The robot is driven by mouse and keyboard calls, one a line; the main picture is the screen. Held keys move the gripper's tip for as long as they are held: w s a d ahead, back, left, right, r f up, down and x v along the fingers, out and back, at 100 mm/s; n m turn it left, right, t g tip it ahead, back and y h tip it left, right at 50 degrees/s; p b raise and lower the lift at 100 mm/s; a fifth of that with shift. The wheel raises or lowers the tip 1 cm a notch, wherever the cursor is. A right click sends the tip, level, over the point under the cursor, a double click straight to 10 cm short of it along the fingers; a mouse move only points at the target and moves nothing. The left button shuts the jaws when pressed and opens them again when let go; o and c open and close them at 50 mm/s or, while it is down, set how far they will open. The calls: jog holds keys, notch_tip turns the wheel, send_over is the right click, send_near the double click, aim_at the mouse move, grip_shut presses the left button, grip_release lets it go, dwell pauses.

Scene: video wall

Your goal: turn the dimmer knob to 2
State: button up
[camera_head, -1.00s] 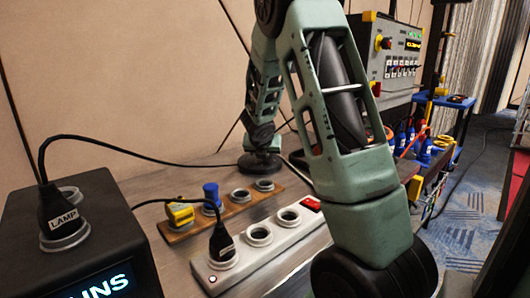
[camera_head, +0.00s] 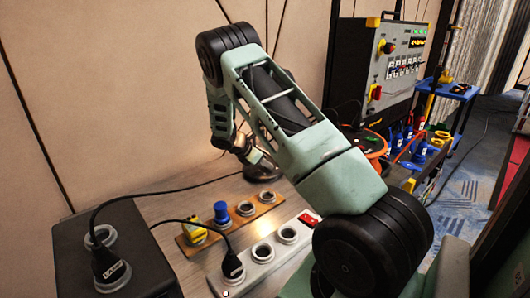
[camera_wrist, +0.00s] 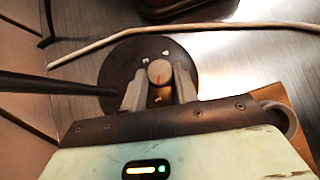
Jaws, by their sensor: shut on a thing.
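The dimmer knob (camera_wrist: 160,72) is a small pale round knob with a red pointer line, on a dark round base (camera_wrist: 188,60) in the wrist view. Small white marks sit around the knob, too small to read. My gripper (camera_wrist: 160,80) is shut on the knob, one finger on each side. In the head view the dark base (camera_head: 262,177) stands at the back of the bench below my wrist. The knob is hidden there.
A wooden strip (camera_head: 220,233) holds a yellow plug and a blue plug. A white socket strip (camera_head: 303,240) has a black plug in it. A black box (camera_head: 70,245) has the lamp plug on top. A pale cable (camera_wrist: 230,27) runs behind the base. A control panel stands behind right.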

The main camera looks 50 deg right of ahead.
jog(key=m+g, duration=0.1)
jog(key=m+g+p, duration=0.1)
jog(key=shift+w+d+m+y, duration=0.15)
jog(key=shift+m+y, duration=0.15)
jog(key=shift+y, duration=0.1)
jog(key=shift+w+d+m+g+y, duration=0.15)
jog(key=shift+m+g+y, duration=0.45)
jog(key=shift+m, duration=0.5)
jog(key=o, duration=1)
jog(key=v, duration=1.7)
jog(key=shift+w+r+b, duration=0.15)
jog(key=shift+w+b, duration=0.15)
jog(key=shift+b, duration=0.1)
